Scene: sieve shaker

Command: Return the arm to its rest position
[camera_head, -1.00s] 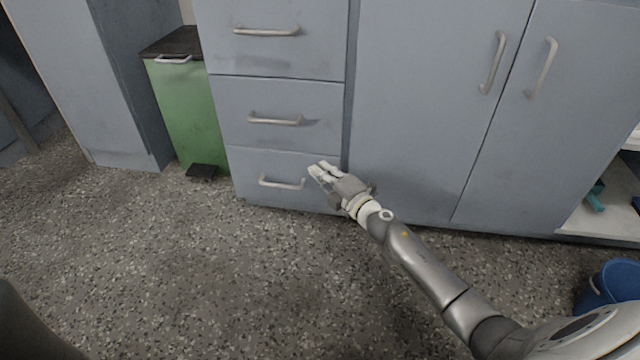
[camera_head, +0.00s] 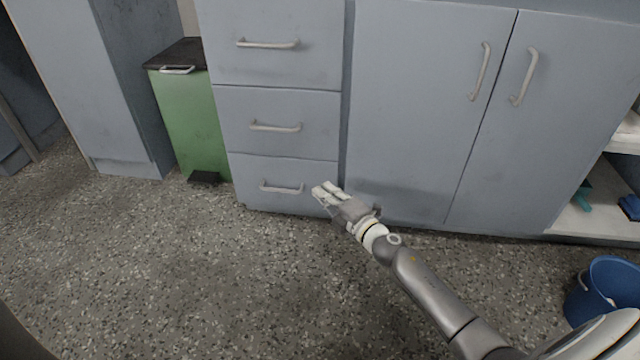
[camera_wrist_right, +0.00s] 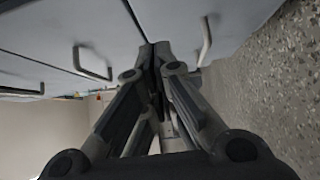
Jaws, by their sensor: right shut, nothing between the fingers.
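My right arm (camera_head: 430,285) reaches in from the lower right of the head view. Its gripper (camera_head: 322,190) is shut and empty, in front of the right side of the bottom drawer (camera_head: 240,170), to the right of that drawer's handle (camera_head: 281,188). In the right wrist view the fingers (camera_wrist_right: 158,50) are together, with cabinet fronts and handles beyond them. My left gripper is in neither view.
Closed drawers and a double-door cabinet (camera_head: 420,110) stand ahead. A green pedal bin (camera_head: 190,120) is left of the drawers. A blue bucket (camera_head: 607,285) stands on the right, below an open shelf (camera_head: 575,222). The speckled floor (camera_head: 190,270) in front is clear.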

